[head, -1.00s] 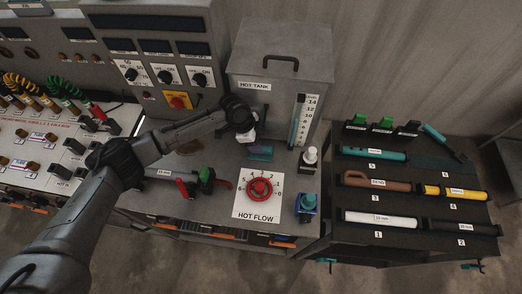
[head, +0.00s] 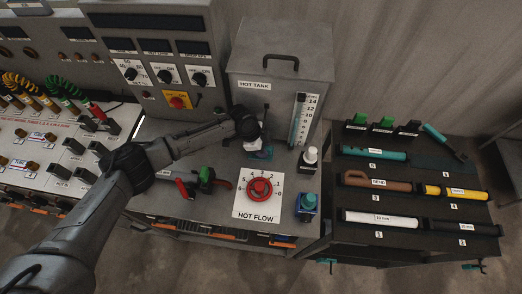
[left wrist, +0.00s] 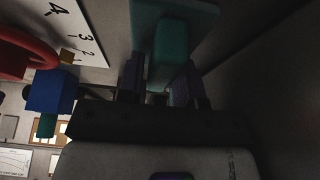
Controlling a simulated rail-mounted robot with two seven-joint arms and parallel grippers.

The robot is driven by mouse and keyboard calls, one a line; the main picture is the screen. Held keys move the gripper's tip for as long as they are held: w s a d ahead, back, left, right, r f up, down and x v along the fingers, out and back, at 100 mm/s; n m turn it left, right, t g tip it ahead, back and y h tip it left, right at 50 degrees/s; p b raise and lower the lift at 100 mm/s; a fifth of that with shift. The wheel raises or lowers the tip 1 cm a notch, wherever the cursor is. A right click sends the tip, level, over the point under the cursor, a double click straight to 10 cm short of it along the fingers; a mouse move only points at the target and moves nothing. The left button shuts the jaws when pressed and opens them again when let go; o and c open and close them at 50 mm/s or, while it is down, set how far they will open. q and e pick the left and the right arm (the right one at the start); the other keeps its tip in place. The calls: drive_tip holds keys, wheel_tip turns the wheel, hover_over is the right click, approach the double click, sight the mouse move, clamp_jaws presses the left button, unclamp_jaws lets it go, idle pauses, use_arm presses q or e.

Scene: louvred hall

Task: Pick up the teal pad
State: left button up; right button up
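The teal pad (head: 267,154) lies on the grey worktop in front of the hot tank in the head view, partly hidden by my left gripper (head: 256,146). In the left wrist view, the teal pad (left wrist: 180,15) shows as a flat plate with a raised grip block. The fingers of my left gripper (left wrist: 160,88) stand on either side of that block, close to it. They look open, with no clear grip on it. My right gripper is in neither view.
The red HOT FLOW dial (head: 260,189) is in front of the pad. A white-capped bottle (head: 309,158) and a blue block (head: 306,204) stand to the right. The hot tank (head: 280,85) rises behind. Green and red valve handles (head: 205,177) are at left.

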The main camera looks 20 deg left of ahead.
use_arm(q)
clamp_jaws()
drive_tip(key=shift+r, duration=0.15)
drive_tip(key=shift+r, duration=0.25)
drive_tip(key=shift+a+r, duration=0.1)
drive_tip(key=shift+r, duration=0.2)
drive_tip(key=s+a, duration=0.2)
drive_tip(key=a, duration=0.1)
drive_tip(key=s+a, duration=0.3)
drive_tip(key=shift+s+f, duration=0.1)
drive_tip(key=shift+s, duration=0.1)
wheel_tip(320, 180, up, 14)
drive_tip(key=p, duration=0.1)
drive_tip(key=shift+d, duration=0.1)
